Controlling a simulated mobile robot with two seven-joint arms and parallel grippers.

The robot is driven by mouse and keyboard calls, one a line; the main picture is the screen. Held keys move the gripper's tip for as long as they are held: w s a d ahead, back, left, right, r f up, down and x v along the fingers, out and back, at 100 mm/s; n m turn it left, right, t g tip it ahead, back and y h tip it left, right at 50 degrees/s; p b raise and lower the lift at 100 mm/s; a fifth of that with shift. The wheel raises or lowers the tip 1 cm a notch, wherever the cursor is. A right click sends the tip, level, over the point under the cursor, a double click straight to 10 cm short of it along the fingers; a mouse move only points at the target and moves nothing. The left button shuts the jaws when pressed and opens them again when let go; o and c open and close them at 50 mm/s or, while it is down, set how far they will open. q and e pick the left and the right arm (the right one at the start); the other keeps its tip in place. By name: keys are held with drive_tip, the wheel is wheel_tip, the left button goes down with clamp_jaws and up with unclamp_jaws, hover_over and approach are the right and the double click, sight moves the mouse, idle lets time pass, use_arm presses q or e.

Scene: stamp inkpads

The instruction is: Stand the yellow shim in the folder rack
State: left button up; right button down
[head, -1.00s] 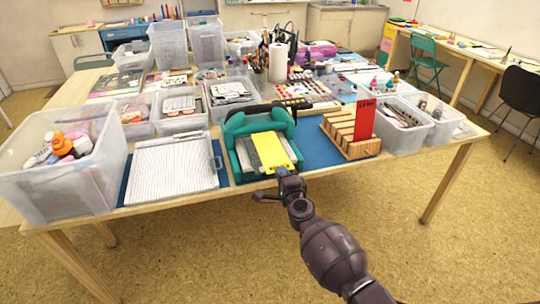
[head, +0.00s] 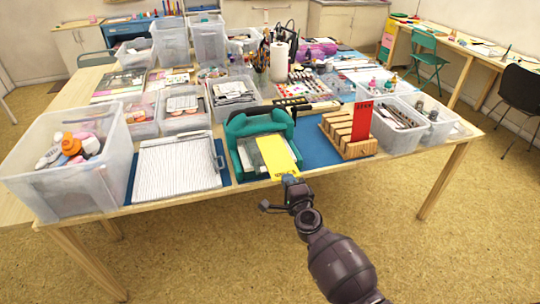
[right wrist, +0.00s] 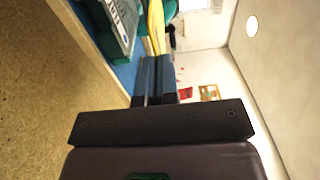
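The yellow shim (head: 274,154) is a flat strip lying along the teal machine (head: 238,130). Its near end overhangs the table's front edge. My right gripper (head: 290,181) is at that near end, shut on it. In the right wrist view the shim (right wrist: 156,28) runs out from between the close-set fingertips (right wrist: 155,62). Whether the shim still touches the machine's bed I cannot tell. The wooden folder rack (head: 343,145) stands right of the machine, with several slots. A red card (head: 362,121) stands upright in it. My left gripper is not in view.
A white ruled board (head: 178,164) lies on a blue mat left of the machine. Clear bins stand at the far left (head: 60,185) and right of the rack (head: 400,140). Blue mat (head: 312,150) is bare between machine and rack.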

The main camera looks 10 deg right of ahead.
drive_tip(key=s+r+p, duration=0.1)
drive_tip(key=s+p, duration=0.2)
drive_tip(key=s, duration=0.9)
drive_tip(key=shift+s+d+r, duration=0.2)
drive_tip(key=shift+s+r, duration=0.05)
drive_tip(key=shift+r, duration=0.15)
